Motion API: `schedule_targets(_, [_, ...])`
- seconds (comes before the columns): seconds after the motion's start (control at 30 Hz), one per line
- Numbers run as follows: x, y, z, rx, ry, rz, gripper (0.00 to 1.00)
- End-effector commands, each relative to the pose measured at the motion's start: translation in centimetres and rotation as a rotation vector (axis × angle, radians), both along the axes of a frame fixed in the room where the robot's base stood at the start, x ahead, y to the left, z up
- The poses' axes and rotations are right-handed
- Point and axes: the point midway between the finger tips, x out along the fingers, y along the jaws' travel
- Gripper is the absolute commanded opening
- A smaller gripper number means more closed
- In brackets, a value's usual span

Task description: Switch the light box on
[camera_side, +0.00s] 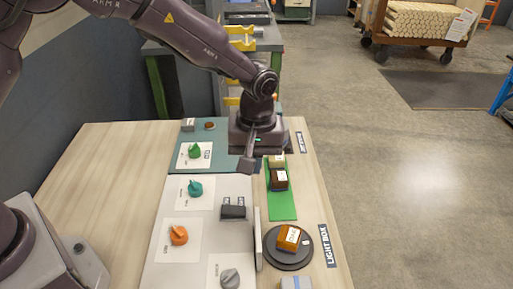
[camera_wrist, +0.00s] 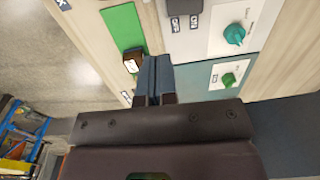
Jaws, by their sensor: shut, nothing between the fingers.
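A label reading LIGHT BOX (camera_side: 327,246) lies by a round dark turntable (camera_side: 288,260) bearing an orange-brown block (camera_side: 291,238) with a white tag. A dark switch block (camera_side: 233,212) with two small labels sits on the pale panel (camera_side: 217,190); it also shows at the top of the wrist view (camera_wrist: 184,6). Which control belongs to the light box I cannot tell. My gripper (camera_side: 247,166) is shut and empty, pointing down above the far part of the panel, beyond the switch block. Its fingers (camera_wrist: 155,72) are together in the wrist view.
Green (camera_side: 194,151), teal (camera_side: 195,188), orange (camera_side: 179,235) and grey (camera_side: 229,278) knobs sit on white plates. A green strip (camera_side: 283,207) right of the panel bears a dark tagged block (camera_side: 279,180). A thin upright plate (camera_side: 258,240) stands beside the turntable.

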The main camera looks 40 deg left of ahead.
Motion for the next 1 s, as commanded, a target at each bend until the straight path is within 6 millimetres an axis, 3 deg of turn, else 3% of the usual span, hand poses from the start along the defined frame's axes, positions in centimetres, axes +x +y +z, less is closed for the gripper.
schedule_targets(0.1, [0.3, -0.3, 1.9, -0.001, -0.002, 0.0, 0.0])
schedule_targets(0.27, [0.4, -0.4, 3.3, 0.0, 0.0, 0.0, 0.0])
schedule_targets(0.67, [0.4, -0.4, 3.5, 0.001, 0.001, -0.005, 0.0])
schedule_targets(0.8, [0.4, -0.4, 3.4, -0.002, 0.002, -0.085, 0.0])
schedule_targets(0.9, [-1.0, 0.2, 2.4, 0.007, 0.044, -0.21, 0.0])
schedule_targets(1.0, [-3.0, 1.2, 3.7, -0.009, 0.056, -0.363, 0.0])
